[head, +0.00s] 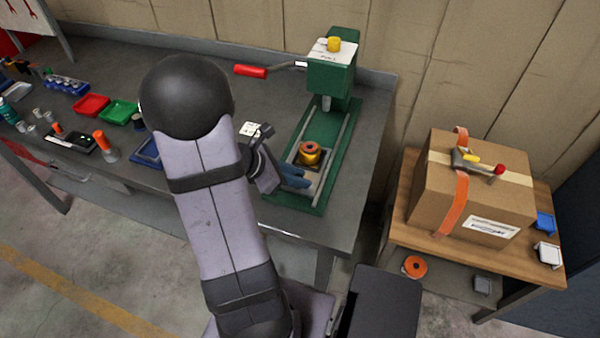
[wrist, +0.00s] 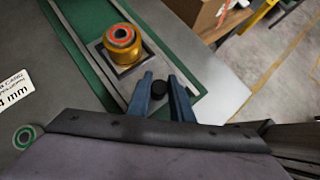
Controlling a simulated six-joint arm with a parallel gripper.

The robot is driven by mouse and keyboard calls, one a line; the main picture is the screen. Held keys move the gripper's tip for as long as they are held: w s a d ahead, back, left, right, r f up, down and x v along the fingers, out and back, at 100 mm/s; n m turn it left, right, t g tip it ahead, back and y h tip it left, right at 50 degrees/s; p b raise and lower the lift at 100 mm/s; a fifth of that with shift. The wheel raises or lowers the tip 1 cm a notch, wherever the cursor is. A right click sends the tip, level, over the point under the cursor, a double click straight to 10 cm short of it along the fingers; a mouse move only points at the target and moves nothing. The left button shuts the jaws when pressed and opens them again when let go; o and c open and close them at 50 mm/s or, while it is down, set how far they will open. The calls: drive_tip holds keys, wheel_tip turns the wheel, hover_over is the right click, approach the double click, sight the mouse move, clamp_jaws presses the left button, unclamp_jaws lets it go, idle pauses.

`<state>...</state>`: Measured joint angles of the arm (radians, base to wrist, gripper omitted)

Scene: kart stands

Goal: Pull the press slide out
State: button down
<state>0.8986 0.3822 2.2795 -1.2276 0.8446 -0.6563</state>
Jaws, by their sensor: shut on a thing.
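The green press (head: 330,75) stands at the back right of the grey bench. Its slide (head: 318,168) is a metal plate on the green base between two rails. My gripper (head: 300,180) is at the front end of the slide. In the wrist view its blue fingers (wrist: 160,90) are on either side of a round black knob (wrist: 159,87) at the slide's front and are shut on it. My arm hides part of the base's left side.
The press's red-handled lever (head: 251,71) sticks out to the left. Red (head: 91,105) and green (head: 119,112) trays and small parts lie on the bench's left. A cardboard box (head: 475,190) stands on a wooden table at right. The bench's front right corner is clear.

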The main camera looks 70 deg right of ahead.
drive_tip(key=shift+a, duration=0.15)
drive_tip(key=c, duration=1.7)
unclamp_jaws()
drive_tip(key=shift+c, duration=0.2)
drive_tip(key=shift+o, duration=0.9)
drive_tip(key=shift+a, duration=0.2)
drive_tip(key=shift+d, duration=0.1)
drive_tip(key=v, duration=0.7)
drive_tip(key=shift+w+r, duration=0.1)
drive_tip(key=shift+r, duration=0.1)
